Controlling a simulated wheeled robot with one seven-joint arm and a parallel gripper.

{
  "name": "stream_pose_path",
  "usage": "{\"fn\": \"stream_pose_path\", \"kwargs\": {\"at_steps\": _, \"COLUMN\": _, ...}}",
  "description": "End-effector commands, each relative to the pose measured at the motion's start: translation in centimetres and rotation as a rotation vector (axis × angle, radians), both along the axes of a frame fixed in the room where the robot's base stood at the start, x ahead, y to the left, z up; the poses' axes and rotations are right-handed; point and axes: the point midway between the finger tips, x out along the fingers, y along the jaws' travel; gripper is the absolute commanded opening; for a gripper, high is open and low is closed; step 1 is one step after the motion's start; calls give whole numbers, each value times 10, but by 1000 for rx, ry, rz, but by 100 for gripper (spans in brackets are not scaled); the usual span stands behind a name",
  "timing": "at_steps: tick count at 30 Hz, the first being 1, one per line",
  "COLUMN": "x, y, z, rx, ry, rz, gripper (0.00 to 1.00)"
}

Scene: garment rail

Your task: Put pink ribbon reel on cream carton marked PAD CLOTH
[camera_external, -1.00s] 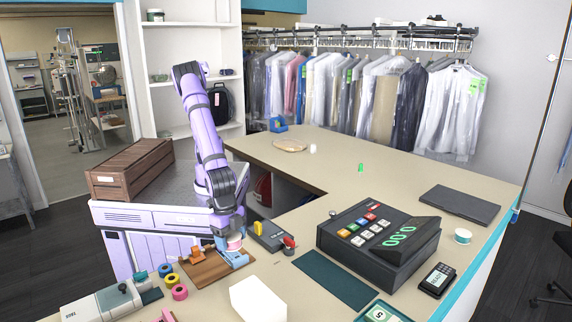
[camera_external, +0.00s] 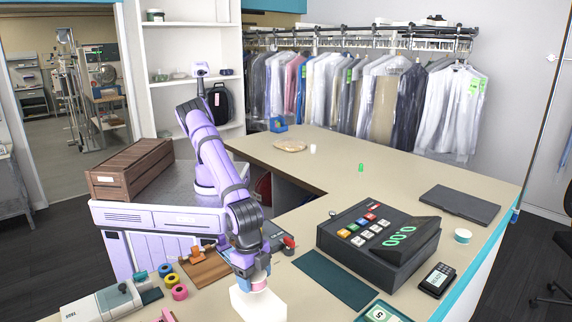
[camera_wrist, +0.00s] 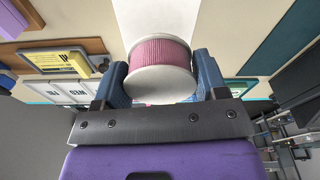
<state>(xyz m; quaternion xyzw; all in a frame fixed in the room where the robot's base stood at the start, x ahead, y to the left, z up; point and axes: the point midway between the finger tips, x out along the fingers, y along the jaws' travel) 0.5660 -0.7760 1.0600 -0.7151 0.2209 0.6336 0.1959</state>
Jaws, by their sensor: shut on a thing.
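The pink ribbon reel (camera_wrist: 160,55) has pale round ends and sits between the two blue fingers of my gripper (camera_wrist: 162,80) in the wrist view. My gripper is shut on it. In the external view the reel (camera_external: 259,284) is low over a white-cream carton (camera_external: 262,307) near the front of the counter. The reel and my gripper (camera_external: 256,275) hide part of the carton's top. I cannot tell whether the reel touches it. The pale carton top also shows behind the reel in the wrist view (camera_wrist: 153,18). No marking on it is readable.
A cash register (camera_external: 375,245) and a dark green mat (camera_external: 335,279) lie right of the carton. Blue, yellow and pink rolls (camera_external: 179,292) and a grey machine (camera_external: 105,302) lie to its left. A brown board (camera_external: 205,270) is behind it. The far counter is mostly clear.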

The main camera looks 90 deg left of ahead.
Motion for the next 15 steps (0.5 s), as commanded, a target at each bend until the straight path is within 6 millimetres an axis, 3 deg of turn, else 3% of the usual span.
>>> {"fn": "stream_pose_path", "kwargs": {"at_steps": 5, "x": 5, "y": -7, "z": -1, "rx": -1, "ry": -2, "rz": 0, "gripper": 42}}
{"fn": "stream_pose_path", "kwargs": {"at_steps": 12, "x": 4, "y": -7, "z": -33, "rx": 1, "ry": -1, "rz": -1, "gripper": 42}}
{"fn": "stream_pose_path", "kwargs": {"at_steps": 15, "x": 5, "y": -7, "z": -36, "rx": -1, "ry": -1, "rz": 0, "gripper": 42}}
